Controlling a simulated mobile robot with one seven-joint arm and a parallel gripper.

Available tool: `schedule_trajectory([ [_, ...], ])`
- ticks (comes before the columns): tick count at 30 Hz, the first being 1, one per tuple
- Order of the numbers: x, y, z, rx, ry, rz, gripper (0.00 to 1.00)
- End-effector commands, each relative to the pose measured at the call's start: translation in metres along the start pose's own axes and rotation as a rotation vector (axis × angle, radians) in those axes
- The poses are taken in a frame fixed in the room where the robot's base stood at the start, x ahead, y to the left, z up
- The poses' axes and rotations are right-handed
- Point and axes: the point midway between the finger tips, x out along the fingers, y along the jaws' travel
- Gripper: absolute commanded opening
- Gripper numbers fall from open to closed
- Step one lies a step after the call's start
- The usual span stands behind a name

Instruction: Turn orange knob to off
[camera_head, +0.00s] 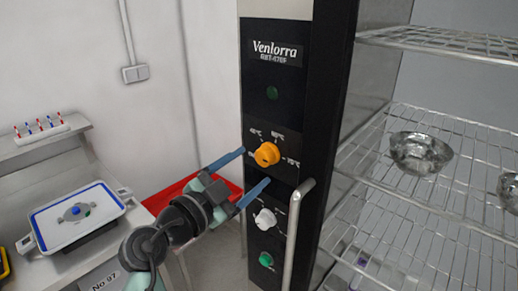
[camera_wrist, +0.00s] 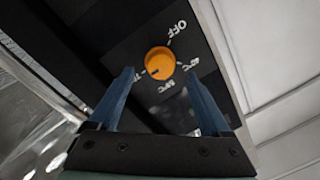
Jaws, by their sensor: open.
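The orange knob (camera_head: 267,154) is on the black control panel (camera_head: 272,70) of the Venlorra machine, with temperature labels around it. In the wrist view the orange knob (camera_wrist: 160,62) sits ahead of my fingertips, and an OFF label shows to its upper right. The knob's pointer appears turned to the lower left, away from OFF. My gripper (camera_head: 256,166) is open, with its two blue fingers on either side of the knob's lower left. In the wrist view my gripper (camera_wrist: 160,75) frames the knob with wide gaps. I see no contact with the knob.
A white knob (camera_head: 265,219) and a green button (camera_head: 266,260) are lower on the panel. A vertical metal handle (camera_head: 297,235) stands close right of my gripper. Wire shelves (camera_head: 450,150) with metal bowls (camera_head: 420,152) are at right. A red tray (camera_head: 180,193) lies behind my arm.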

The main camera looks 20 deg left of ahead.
Motion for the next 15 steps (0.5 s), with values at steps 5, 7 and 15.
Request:
schedule_trajectory([
  [5, 0.027, -0.002, -0.003, 0.001, 0.0, 0.001, 0.82],
  [7, 0.033, -0.002, -0.002, 0.0, 0.0, 0.0, 0.82],
  [15, 0.041, 0.0, 0.0, 0.002, 0.0, -0.002, 0.82],
])
